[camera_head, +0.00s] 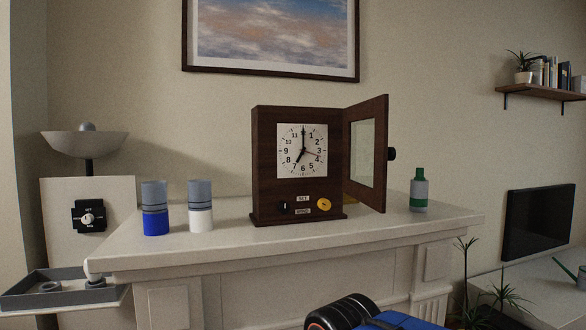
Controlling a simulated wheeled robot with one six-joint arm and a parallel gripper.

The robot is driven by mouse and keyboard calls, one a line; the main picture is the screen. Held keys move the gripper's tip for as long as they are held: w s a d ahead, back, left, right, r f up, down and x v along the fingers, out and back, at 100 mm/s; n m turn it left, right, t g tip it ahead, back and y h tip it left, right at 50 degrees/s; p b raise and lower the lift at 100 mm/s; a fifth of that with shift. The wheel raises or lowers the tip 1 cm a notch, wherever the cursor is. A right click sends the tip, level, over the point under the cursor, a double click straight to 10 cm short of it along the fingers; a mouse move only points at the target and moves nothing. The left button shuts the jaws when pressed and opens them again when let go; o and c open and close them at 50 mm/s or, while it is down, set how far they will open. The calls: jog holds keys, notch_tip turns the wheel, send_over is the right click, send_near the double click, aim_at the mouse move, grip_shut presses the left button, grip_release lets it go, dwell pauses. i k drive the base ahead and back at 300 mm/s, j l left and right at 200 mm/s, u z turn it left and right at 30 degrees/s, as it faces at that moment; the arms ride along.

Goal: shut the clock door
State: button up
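The clock (265,165) is a dark brown wooden case standing upright on the mantel, with a white dial (302,150). Its clock door (382,155) is a wooden frame with a glass pane. The door stands open, hinged at the case's right side and swung outward to the right. A round black knob (392,154) sticks out from the door's right side. Below the dial are a black knob (283,207) by the SET label and a yellow knob (324,203) by the WIND label. My gripper is not visible; only part of my arm shows at the bottom.
The white mantel (250,242) holds a blue-based canister (156,208) and a white-based canister (200,206) left of the clock. A green-capped bottle (418,190) stands right of the open door. The mantel in front of the clock is clear.

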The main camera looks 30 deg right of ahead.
aim_at(376, 107)
jog(key=k+l, duration=0.1)
jog(key=l, duration=0.25)
jog(key=k+l, duration=0.15)
jog(key=l, duration=0.2)
jog(key=k+l, duration=0.1)
jog(key=l, duration=0.25)
jog(key=k+l, duration=0.1)
jog(key=l, duration=0.25)
jog(key=k+l, duration=0.15)
jog(key=l, duration=0.2)
